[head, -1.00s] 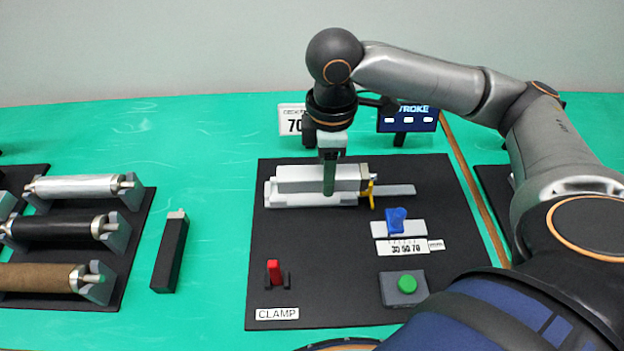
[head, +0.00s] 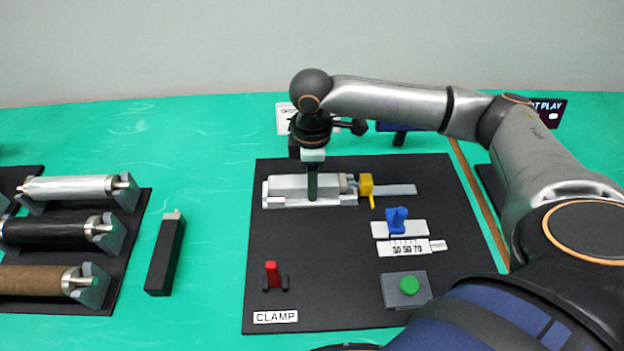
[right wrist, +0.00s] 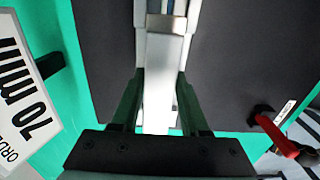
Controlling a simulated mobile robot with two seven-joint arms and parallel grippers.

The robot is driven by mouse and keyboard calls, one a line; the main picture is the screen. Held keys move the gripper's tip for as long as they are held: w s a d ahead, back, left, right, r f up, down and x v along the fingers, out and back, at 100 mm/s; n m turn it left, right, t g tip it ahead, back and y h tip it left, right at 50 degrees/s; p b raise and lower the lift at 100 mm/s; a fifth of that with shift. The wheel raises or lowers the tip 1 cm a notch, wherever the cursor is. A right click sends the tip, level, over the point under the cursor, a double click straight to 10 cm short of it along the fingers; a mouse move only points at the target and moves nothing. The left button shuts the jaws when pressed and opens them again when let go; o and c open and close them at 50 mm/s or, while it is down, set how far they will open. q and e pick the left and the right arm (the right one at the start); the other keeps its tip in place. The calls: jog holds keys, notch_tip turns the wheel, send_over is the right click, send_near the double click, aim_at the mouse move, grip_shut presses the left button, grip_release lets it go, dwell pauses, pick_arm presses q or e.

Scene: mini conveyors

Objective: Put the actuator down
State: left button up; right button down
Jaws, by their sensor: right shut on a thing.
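The actuator (head: 288,183), a pale silver bar, lies lengthwise along a light grey cradle (head: 283,201) on the dark board. It looks low in the cradle, but I cannot tell whether it is fully seated. My right gripper (head: 312,192) points straight down, with its green fingers on either side of the actuator's middle, shut on it. In the right wrist view the actuator (right wrist: 157,85) runs between both fingers (right wrist: 158,108). A yellow piece (head: 366,184) stands at the actuator's right end. My left gripper is not in view.
On the board are a blue knob (head: 396,220) on a scale, a green button (head: 409,286) and a red clamp lever (head: 271,274). A black bar (head: 164,258) lies left of the board. A rack with several rollers (head: 66,187) is further left. Signs stand behind.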

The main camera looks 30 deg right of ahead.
jog(key=c, duration=0.7)
grip_release()
jog(key=shift+f, duration=0.1)
jog(key=shift+o, duration=1.4)
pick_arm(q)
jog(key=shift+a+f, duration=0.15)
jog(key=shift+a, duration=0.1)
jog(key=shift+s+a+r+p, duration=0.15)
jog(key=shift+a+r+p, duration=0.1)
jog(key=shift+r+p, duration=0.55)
pick_arm(e)
notch_tip(320, 180, up, 12)
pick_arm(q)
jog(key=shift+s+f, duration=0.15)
pick_arm(e)
jog(key=shift+s, duration=0.1)
